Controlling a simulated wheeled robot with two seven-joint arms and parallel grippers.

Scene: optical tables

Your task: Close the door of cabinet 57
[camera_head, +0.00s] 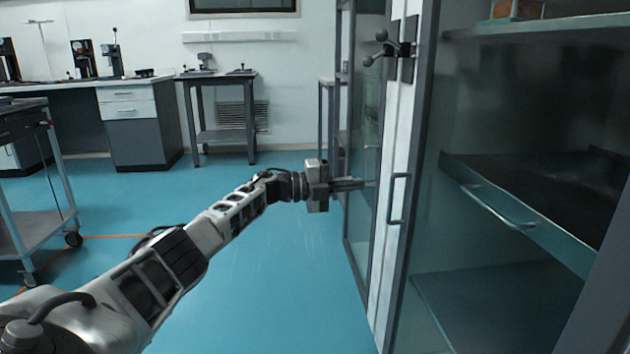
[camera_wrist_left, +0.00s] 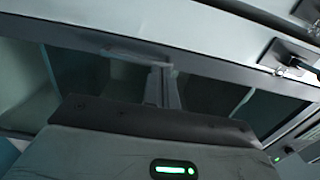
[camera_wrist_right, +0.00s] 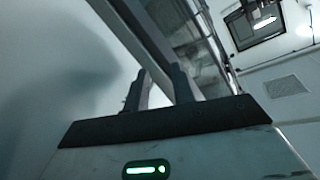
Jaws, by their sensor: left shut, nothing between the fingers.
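The cabinet (camera_head: 470,150) stands at the right of the head view, with a tall glass door (camera_head: 365,130) in a grey frame. A grey handle (camera_head: 397,198) and a black latch with round knobs (camera_head: 390,48) sit on the pale upright edge. No number 57 is readable. My left gripper (camera_head: 362,184) is shut and empty, its fingertips at the glass door left of the handle; contact is unclear. Its closed fingers show in the left wrist view (camera_wrist_left: 161,85) before a frame bar. My right gripper (camera_wrist_right: 158,88) shows only in the right wrist view, fingers apart and empty, near a slanted frame.
A drawer or shelf with a handle (camera_head: 500,208) is inside the cabinet. A wheeled cart (camera_head: 35,230) stands at the left. A small table (camera_head: 217,78) and a bench (camera_head: 135,110) are at the back. The blue floor between is clear.

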